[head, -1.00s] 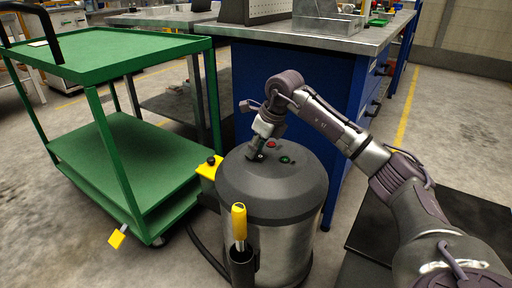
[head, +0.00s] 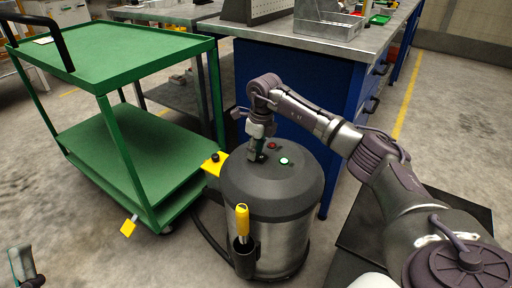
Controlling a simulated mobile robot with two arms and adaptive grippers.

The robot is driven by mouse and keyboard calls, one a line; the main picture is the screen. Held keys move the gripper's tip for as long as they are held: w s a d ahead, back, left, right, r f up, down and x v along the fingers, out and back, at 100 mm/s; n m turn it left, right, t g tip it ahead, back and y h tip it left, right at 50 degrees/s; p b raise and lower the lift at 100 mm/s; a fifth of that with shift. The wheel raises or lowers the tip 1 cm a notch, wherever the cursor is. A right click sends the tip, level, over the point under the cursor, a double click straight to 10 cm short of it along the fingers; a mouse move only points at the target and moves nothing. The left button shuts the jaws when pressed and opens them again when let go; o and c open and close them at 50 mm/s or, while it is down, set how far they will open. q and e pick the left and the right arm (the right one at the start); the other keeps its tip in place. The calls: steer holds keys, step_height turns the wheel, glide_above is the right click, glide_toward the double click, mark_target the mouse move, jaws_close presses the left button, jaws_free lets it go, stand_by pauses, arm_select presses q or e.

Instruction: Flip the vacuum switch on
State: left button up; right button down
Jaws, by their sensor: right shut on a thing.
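The vacuum (head: 272,200) is a steel drum with a dark grey lid, standing on the floor in the middle of the head view. My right gripper (head: 256,156) points down onto the lid and is shut on the vacuum switch, which its fingers mostly hide. A red button (head: 272,146) lies beside the fingers, and a bright green lamp (head: 284,161) shows to their right. My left gripper (head: 24,264) is partly in view at the bottom left corner, far from the vacuum; its jaws are not clear.
A green cart (head: 120,160) stands left of the vacuum. A blue workbench (head: 290,95) with a metal top stands behind it. A yellow-handled tool (head: 242,220) sits in a holder on the vacuum's front, and a dark hose (head: 207,235) runs at its left.

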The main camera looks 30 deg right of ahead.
mark_target(260, 156)
steer(key=c, duration=0.8)
jaws_free()
steer(key=shift+c, duration=0.2)
step_height(260, 156, up, 12)
steer(key=s, duration=0.1)
steer(key=shift+s+d, duration=0.2)
steer(key=shift+d, duration=0.1)
